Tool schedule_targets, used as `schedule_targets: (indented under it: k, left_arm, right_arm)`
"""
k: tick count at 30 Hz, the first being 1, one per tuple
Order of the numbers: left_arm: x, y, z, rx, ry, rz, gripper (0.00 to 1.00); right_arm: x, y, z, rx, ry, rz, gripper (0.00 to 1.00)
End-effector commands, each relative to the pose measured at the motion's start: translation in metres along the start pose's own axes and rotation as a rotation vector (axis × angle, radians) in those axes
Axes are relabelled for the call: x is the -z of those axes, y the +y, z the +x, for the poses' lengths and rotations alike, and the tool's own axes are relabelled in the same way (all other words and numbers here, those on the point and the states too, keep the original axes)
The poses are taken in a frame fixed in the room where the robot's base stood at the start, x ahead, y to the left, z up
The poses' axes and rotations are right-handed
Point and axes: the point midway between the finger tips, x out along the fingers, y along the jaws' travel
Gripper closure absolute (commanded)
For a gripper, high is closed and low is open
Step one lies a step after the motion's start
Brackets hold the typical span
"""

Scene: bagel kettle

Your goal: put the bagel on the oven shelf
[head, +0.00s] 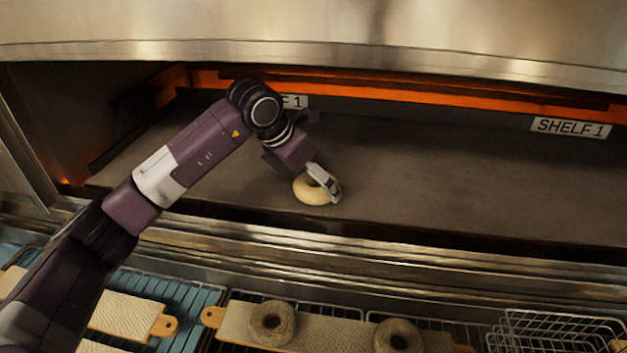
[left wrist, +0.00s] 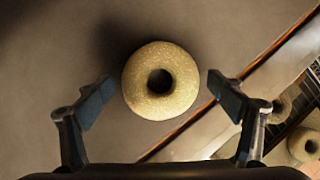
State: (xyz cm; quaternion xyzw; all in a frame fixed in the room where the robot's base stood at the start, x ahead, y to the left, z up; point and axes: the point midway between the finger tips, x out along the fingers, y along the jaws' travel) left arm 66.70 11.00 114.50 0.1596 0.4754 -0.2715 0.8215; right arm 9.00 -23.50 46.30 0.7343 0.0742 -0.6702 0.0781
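A pale bagel (head: 311,192) lies on the dark oven shelf (head: 430,195), close to its front edge. It also shows in the left wrist view (left wrist: 160,80), flat with its hole facing up. My left gripper (head: 326,184) is at the bagel, over its right side in the head view. In the left wrist view the two fingers (left wrist: 160,92) are spread wide, one on each side of the bagel, with a visible gap on both sides. My right gripper is not in either view.
Two darker bagels (head: 272,323) (head: 398,337) sit on a long board (head: 335,327) below the oven front. Another board (head: 122,316) lies on a blue rack at left. A wire basket (head: 555,330) stands at bottom right. The shelf right of the bagel is clear; a glowing orange bar spans the back.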

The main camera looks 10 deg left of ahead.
Motion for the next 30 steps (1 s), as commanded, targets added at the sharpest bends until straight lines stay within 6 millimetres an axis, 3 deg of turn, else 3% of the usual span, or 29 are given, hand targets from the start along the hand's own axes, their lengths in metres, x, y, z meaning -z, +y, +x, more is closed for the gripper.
schedule_targets:
  k: [11,17,30]
  left_arm:
    - [-0.002,0.0,-0.003,0.0,0.0,0.0,0.08]
    - [-0.002,0.002,-0.029,-0.005,-0.005,0.001,0.08]
    - [0.078,0.001,-0.073,-0.004,-0.001,-0.001,0.08]
  right_arm:
    - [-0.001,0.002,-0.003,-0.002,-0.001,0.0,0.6]
    - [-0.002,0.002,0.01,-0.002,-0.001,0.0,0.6]
    - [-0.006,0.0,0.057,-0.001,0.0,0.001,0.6]
